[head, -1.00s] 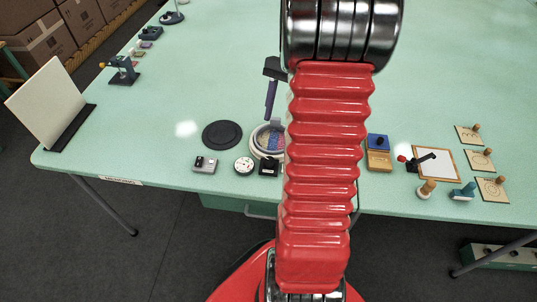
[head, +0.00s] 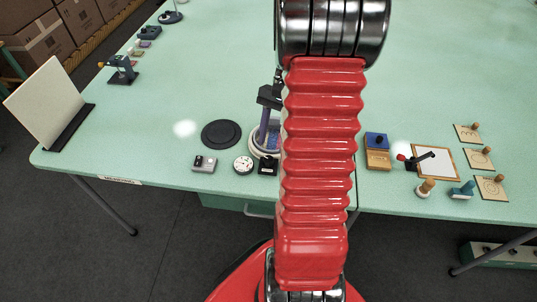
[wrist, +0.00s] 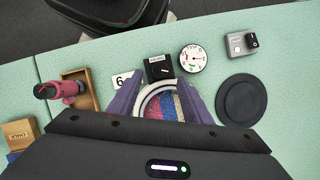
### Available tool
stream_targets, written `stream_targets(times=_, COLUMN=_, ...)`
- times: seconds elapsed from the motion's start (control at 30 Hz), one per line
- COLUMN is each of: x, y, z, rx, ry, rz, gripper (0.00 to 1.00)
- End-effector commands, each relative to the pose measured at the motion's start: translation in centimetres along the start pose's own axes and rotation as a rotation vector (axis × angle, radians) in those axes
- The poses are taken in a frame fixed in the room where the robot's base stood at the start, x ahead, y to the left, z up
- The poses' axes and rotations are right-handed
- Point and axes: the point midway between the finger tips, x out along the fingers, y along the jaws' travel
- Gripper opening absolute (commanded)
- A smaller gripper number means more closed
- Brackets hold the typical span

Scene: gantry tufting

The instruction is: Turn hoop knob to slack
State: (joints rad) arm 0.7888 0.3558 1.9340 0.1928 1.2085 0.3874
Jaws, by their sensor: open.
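The hoop (wrist: 163,103), a pale ring with striped blue, white and red fabric, is partly hidden by my gripper body in the wrist view. In the head view my arm covers part of the hoop (head: 257,151). A small black box (wrist: 159,68) with a white label and a white mark on its dark top, apparently the knob, stands just beyond the hoop; it also shows in the head view (head: 268,166). Its label and setting are too small to read surely. My gripper (wrist: 161,82) is open and empty, its purple fingers apart over the hoop's two sides, pointing toward the box.
A round white gauge (wrist: 192,58), a grey switch box (wrist: 242,43) and a black disc (wrist: 241,100) are to the right in the wrist view. A number card (wrist: 124,88), a pinkish-red tool (wrist: 60,90) and a chalk box (wrist: 18,133) are to the left. The table's edge is close.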

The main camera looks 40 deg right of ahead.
Motion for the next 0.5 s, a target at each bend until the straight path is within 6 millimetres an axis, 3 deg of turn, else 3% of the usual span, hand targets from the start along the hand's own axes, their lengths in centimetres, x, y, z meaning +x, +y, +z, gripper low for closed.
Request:
stream_targets(times=0.23, x=3.8, y=0.0, z=0.1, rx=-0.001, ry=-0.003, rz=0.001, gripper=0.45)
stream_targets(times=0.5, x=5.6, y=0.0, z=0.0, rx=-0.001, ry=-0.001, rz=0.001, gripper=0.45)
